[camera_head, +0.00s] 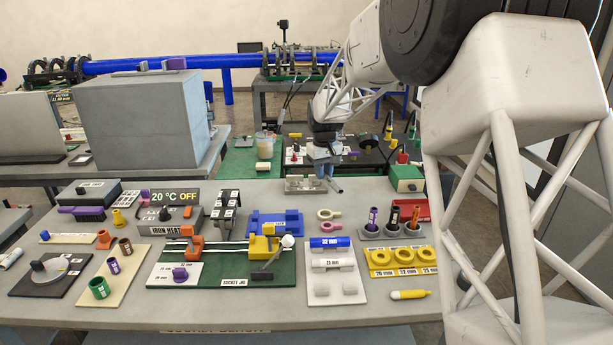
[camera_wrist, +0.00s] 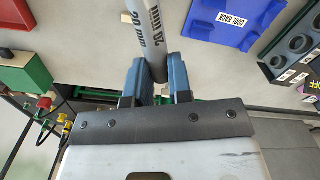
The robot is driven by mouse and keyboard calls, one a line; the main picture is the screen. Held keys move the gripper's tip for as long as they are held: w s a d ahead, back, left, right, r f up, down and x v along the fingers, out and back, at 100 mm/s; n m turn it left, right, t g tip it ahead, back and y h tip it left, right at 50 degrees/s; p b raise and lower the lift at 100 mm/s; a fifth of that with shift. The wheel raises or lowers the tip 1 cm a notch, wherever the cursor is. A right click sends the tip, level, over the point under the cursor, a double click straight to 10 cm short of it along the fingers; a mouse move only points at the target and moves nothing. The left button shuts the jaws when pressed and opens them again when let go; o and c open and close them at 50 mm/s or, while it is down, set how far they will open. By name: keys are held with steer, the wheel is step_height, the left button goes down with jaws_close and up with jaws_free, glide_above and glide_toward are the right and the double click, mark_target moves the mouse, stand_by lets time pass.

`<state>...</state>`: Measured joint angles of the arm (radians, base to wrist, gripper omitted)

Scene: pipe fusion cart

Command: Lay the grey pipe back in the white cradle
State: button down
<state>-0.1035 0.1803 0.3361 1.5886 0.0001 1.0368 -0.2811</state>
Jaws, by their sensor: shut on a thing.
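The grey pipe (camera_wrist: 143,22), marked 20 mm, is between the blue fingers of my gripper (camera_wrist: 154,80) in the wrist view. The fingers are shut on it, and it extends up out of that picture. In the head view my gripper (camera_head: 324,168) is over the back edge of the bench, and a short grey length of pipe (camera_head: 335,185) shows below it. A white board (camera_head: 321,274) at the front right carries a blue 32 mm pipe and a white 25 mm pipe. In its front row, two small white blocks (camera_head: 350,287), apparently the white cradle, stand empty.
A blue cool rack (camera_head: 275,223) and a green socket jig (camera_head: 283,279) with a yellow clamp stand left of the board. Yellow ring holders (camera_head: 402,261) and a marker (camera_head: 409,294) lie to its right. A pale block tray (camera_head: 306,185) is beside my gripper.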

steer(key=d+m, duration=0.1)
steer(key=d, duration=0.2)
steer(key=n, duration=1.5)
glide_above(319, 291)
step_height(319, 291, down, 8)
steer(key=shift+r, duration=0.1)
steer(key=shift+f, duration=0.2)
steer(key=shift+f, duration=4)
steer(key=shift+s+f, duration=0.1)
steer(key=shift+f, duration=0.2)
